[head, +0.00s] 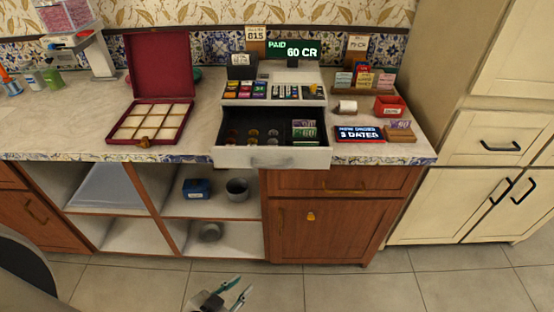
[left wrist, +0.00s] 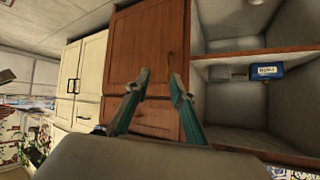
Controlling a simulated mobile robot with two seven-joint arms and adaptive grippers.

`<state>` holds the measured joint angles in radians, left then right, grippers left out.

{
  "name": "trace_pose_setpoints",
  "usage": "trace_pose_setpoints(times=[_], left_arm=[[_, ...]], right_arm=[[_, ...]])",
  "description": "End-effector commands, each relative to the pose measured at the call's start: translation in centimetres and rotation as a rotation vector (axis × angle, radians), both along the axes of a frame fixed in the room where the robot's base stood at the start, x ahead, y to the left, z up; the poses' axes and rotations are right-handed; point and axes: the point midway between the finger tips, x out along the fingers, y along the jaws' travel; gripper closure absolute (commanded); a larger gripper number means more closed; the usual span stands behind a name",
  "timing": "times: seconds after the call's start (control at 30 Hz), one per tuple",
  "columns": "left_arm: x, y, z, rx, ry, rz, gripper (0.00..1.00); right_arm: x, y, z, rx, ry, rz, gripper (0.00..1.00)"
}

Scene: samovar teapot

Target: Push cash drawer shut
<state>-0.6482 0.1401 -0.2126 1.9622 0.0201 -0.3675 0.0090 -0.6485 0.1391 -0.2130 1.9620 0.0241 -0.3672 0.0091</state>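The cash drawer (head: 272,157) juts out open from the white cash register (head: 275,90) on the counter, its pale front panel at the counter's front edge. Coins and stacked notes lie in its dark inside. My left gripper (head: 238,288) is low in front of the counter, well below the drawer and apart from it. In the left wrist view its two teal fingers (left wrist: 158,78) stand apart with nothing between them. That view faces the wooden cupboard (left wrist: 153,55) and shelves; I cannot make out the drawer there. My right gripper is not in view.
An open red box (head: 150,120) with compartments stands left of the register. A lit blue sign (head: 359,134) and a small red tray (head: 389,106) are right of it. Floor in front is clear.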

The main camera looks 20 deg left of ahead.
Motion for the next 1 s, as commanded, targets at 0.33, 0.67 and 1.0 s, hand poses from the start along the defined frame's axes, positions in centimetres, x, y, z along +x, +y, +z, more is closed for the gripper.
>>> trace_pose_setpoints(times=[0.33, 0.67, 1.0], left_arm=[[6.2, 0.8, 9.1, 0.297, -0.317, -0.135, 1.0], [10.5, -2.5, 21.1, 0.728, -0.732, -0.391, 1.0], [11.1, -6.4, 26.6, 1.071, -0.969, -0.623, 1.0]], right_arm=[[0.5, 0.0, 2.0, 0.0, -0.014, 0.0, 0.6], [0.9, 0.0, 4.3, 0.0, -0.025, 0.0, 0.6], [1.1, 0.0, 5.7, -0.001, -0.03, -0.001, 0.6]])
